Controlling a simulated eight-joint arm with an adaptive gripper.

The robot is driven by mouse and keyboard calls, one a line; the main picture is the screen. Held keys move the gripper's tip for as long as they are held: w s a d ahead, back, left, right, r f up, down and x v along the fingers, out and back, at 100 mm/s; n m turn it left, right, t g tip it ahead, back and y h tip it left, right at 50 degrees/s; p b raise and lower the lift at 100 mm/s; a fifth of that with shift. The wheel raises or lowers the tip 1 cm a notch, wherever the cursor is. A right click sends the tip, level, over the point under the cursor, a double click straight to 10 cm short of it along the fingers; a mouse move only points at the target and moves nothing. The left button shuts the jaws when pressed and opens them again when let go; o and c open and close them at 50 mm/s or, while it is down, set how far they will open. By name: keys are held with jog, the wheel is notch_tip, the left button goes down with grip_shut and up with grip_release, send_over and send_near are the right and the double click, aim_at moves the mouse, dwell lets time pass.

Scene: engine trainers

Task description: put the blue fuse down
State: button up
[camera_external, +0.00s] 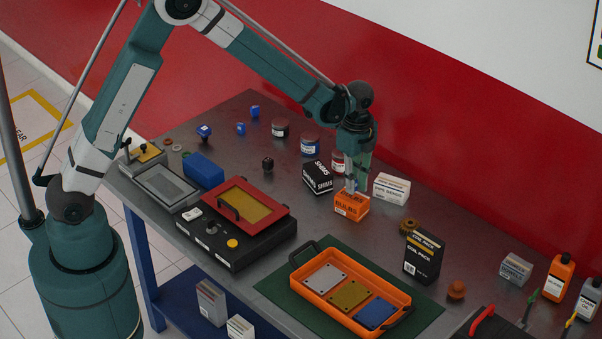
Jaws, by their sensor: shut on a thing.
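My gripper (352,186) points down over the middle of the table, just above or in front of an orange bulbs box (351,206). It is shut on a small pale-bluish thing, which fits the blue fuse; the fingers hide most of it and its outline is hard to make out. I cannot tell whether it touches the box. Other small blue pieces stand on the back left of the table: one (204,132) near the blue block, one (241,128) further right, and one (255,111) behind it.
A black box (318,177), a white box (391,188) and several small jars crowd around my gripper. In front are an orange tray (300,284) on a green mat and a black coil pack box (424,257). Bare table (310,222) shows left of the orange box.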

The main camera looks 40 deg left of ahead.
jog(key=shift+f, duration=1)
jog(key=shift+f, duration=0.15)
jog(key=o, duration=0.7)
jog(key=shift+o, duration=0.2)
jog(key=shift+r, duration=0.2)
notch_tip(320, 180, up, 12)
jog(key=shift+p, duration=0.35)
jog(key=shift+a, duration=0.1)
